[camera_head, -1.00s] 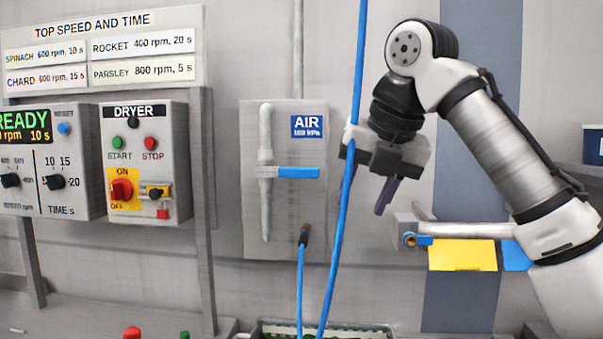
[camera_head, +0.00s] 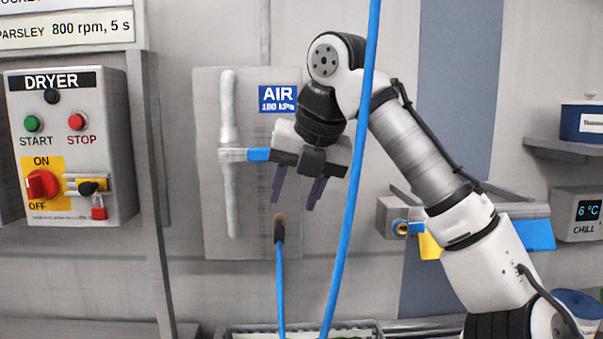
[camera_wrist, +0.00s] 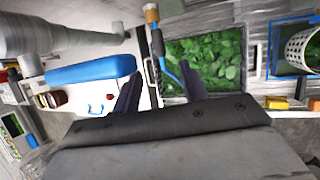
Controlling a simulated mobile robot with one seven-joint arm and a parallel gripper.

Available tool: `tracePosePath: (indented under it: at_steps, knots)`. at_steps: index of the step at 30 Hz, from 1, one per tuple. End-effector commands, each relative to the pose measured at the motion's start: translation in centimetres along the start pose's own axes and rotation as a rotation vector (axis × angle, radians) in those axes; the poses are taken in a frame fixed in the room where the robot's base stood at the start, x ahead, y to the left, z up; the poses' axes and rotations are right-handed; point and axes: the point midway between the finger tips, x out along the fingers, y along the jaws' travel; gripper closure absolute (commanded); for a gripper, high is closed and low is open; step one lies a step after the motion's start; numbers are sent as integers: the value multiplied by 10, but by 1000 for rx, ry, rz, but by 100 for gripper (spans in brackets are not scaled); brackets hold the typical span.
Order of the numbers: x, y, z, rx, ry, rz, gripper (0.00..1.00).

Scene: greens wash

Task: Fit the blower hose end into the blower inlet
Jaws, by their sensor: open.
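The blower hose end (camera_head: 279,228) is a dark fitting with a brass-brown tip on a blue hose, upright at the lower part of the AIR panel. It also shows in the wrist view (camera_wrist: 155,32), beyond the gap between my fingers. My gripper (camera_head: 295,202) is open and empty, pointing down just above and slightly right of the hose end, apart from it. Its dark fingers also show in the wrist view (camera_wrist: 158,72). A horizontal grey bar at right carries a brass-ringed port (camera_head: 401,228) with blue beside it; I cannot tell if this is the blower inlet.
The AIR panel (camera_head: 210,200) has a grey pipe and a blue lever (camera_head: 258,155) close beside my gripper. A second blue hose (camera_head: 345,215) hangs in front of my arm. The dryer box (camera_head: 110,150) is at left. A tray of greens (camera_wrist: 205,60) lies below.

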Motion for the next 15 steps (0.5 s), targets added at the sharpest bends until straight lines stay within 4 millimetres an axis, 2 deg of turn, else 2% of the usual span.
tracePosePath:
  at_steps: [3, 9, 15]
  knots:
    - [25, -1, 0, 0, 1, -3, 57]
    - [60, 0, -1, 1, 1, -1, 57]
    - [81, 0, 0, 0, 0, -1, 57]
